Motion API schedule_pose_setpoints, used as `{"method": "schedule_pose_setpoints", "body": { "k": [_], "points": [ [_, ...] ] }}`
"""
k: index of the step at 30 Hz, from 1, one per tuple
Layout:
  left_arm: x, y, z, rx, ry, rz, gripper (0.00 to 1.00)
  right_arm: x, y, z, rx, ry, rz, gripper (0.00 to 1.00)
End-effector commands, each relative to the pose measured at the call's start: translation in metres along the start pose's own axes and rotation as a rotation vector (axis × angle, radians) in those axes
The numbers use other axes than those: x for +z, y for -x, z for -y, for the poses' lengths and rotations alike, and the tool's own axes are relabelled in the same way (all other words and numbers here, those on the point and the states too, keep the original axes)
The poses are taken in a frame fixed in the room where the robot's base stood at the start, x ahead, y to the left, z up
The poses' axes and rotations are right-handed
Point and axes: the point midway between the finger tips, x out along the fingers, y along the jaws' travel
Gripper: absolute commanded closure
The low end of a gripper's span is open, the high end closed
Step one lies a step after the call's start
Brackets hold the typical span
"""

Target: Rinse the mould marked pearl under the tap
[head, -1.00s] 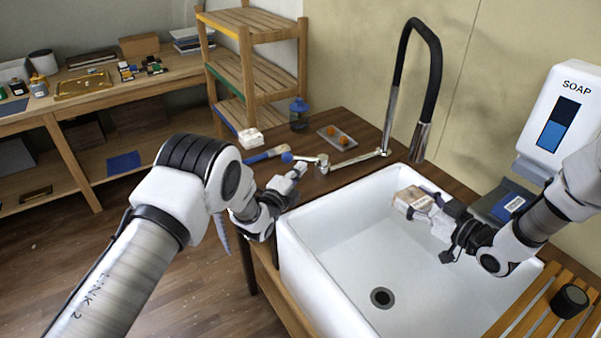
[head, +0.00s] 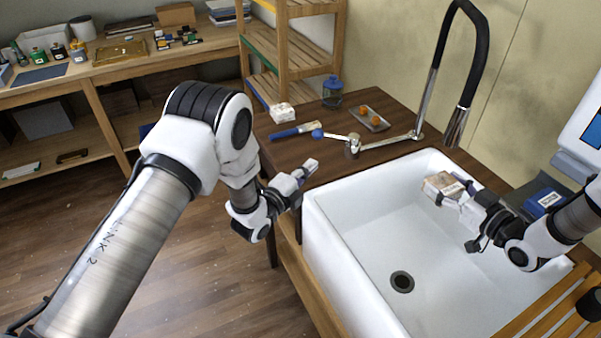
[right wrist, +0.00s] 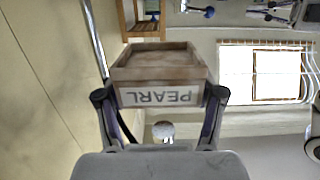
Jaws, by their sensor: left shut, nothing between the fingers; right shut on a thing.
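The mould is a small wooden block with a hollow; its label reads PEARL, upside down, in the right wrist view (right wrist: 158,75). In the head view the mould (head: 443,187) is above the right part of the white sink (head: 330,235). My right gripper (head: 462,197) is shut on it. The black tap (head: 466,60) arches up behind the sink, its spout end (head: 456,127) above and behind the mould. No water stream shows. The tap lever with a blue knob (head: 317,134) is left of the tap. My left gripper (head: 308,170) is shut and empty left of the sink, near the lever.
A slatted rack (head: 560,305) lies at the sink's right front. The basin floor is clear.

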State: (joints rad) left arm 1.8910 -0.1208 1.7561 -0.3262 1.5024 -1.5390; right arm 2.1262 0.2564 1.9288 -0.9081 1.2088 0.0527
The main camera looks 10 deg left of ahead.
Motion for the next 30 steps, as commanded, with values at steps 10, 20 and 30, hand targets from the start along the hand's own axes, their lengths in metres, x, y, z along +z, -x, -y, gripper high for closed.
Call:
{"method": "schedule_pose_setpoints", "body": {
  "k": [10, 20, 30],
  "points": [
    [0.029, 0.029, -0.007, 0.039, -0.030, 0.106, 0.60, 0.000, 0.000, 0.000, 0.000, 0.000, 0.000, 0.68],
    [-0.002, -0.026, 0.002, 0.056, -0.107, 0.377, 0.60, 0.000, 0.000, 0.000, 0.000, 0.000, 0.000, 0.68],
    [-0.005, -0.064, 0.003, 0.048, -0.114, 0.348, 0.60, 0.000, 0.000, 0.000, 0.000, 0.000, 0.000, 0.68]
  ]
}}
